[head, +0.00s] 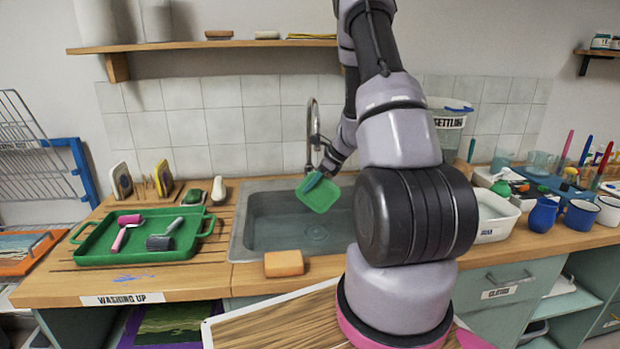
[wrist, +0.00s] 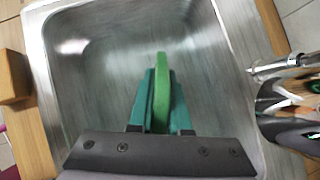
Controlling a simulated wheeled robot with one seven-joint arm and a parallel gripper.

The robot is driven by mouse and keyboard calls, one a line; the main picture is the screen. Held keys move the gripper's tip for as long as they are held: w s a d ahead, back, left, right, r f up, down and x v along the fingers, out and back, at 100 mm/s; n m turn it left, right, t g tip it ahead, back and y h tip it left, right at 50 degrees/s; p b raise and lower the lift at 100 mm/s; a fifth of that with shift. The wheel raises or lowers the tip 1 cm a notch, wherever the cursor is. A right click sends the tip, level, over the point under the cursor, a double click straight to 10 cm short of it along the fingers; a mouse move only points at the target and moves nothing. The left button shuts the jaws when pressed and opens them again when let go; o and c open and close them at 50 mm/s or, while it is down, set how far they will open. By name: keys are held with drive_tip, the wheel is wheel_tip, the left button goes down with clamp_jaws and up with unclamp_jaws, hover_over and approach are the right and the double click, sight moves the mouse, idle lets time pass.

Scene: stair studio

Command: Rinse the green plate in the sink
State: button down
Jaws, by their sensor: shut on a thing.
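The green plate (head: 318,193) is a small rounded square, held tilted above the sink (head: 240,236) in the head view. My gripper (head: 313,180) is shut on its edge. In the wrist view the green plate (wrist: 161,92) shows edge-on between the teal fingers of my gripper (wrist: 161,98), over the steel basin (wrist: 90,90). The tap (head: 313,128) stands at the back of the sink, close to the plate and my wrist. I cannot tell whether water is running. My arm hides the right part of the sink.
A green tray (head: 95,258) with two rollers stands left of the sink. An orange sponge (head: 284,263) lies on the front edge. A white tub (head: 495,217), a blue jug (head: 543,214) and mugs stand to the right. A shelf (head: 200,45) runs above.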

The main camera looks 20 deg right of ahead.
wheel_tip(320, 180, down, 15)
idle(1.1)
drive_tip(key=shift+r, duration=0.15)
idle(1.9)
drive_tip(key=shift+r, duration=10)
